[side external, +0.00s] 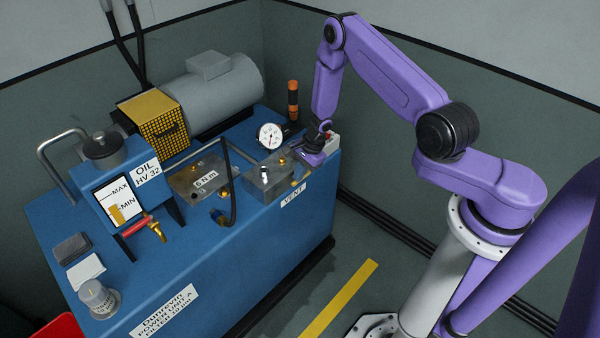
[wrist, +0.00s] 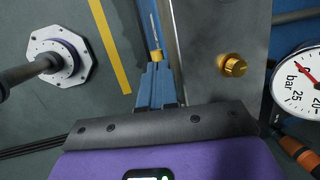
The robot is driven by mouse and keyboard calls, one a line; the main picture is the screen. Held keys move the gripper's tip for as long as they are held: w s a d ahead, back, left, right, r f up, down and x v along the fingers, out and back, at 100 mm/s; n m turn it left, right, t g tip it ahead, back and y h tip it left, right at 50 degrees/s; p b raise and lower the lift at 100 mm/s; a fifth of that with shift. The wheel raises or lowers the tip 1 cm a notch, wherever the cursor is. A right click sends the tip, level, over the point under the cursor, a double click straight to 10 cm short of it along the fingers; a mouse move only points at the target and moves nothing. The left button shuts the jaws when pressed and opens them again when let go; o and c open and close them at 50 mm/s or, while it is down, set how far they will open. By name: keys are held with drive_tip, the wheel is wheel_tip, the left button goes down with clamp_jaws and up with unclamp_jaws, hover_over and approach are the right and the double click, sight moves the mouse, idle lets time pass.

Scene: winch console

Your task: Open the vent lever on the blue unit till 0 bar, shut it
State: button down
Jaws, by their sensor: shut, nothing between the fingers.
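The blue unit (side external: 225,270) carries a grey metal valve block (side external: 262,182), with a VENT label (side external: 293,200) on its front face below. In the wrist view a small brass fitting (wrist: 156,55) with a thin pale rod, seemingly the vent lever (wrist: 153,30), sits along the block's edge (wrist: 205,25). My gripper (wrist: 154,68) is shut and empty, its blue fingertips right at the brass fitting; I cannot tell whether they touch. In the side view my gripper (side external: 300,175) is at the block's right end and hides part of it. The pressure gauge (side external: 270,136) also shows in the wrist view (wrist: 300,85), cut off; its red needle's exact reading is unclear.
A brass knob (wrist: 232,65) stands on the block. An orange-and-black handle (side external: 293,100) rises behind the gauge. A hose (side external: 230,185), the oil tank (side external: 120,195) and a motor (side external: 215,90) lie to the left.

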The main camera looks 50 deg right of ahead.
drive_tip(key=shift+a+f, duration=0.1)
drive_tip(key=shift+a, duration=0.05)
drive_tip(key=a+r+v, duration=0.1)
drive_tip(key=a+v, duration=0.2)
drive_tip(key=v, duration=1.1)
drive_tip(key=s+a+r+n+g+y, duration=0.1)
drive_tip(key=s+a+r+n+g, duration=0.2)
drive_tip(key=s+a+r+n, duration=0.85)
drive_tip(key=s+d+r+n+h, duration=0.1)
drive_tip(key=s+r+n, duration=0.3)
drive_tip(key=s+n, duration=0.5)
drive_tip(key=s+d+r+n+t+h, duration=0.1)
drive_tip(key=s+r+n, duration=0.3)
drive_tip(key=s+n, duration=0.6)
drive_tip(key=shift+s+d+h, duration=0.35)
drive_tip(key=shift+d+h, duration=0.25)
drive_tip(key=shift+d, duration=0.3)
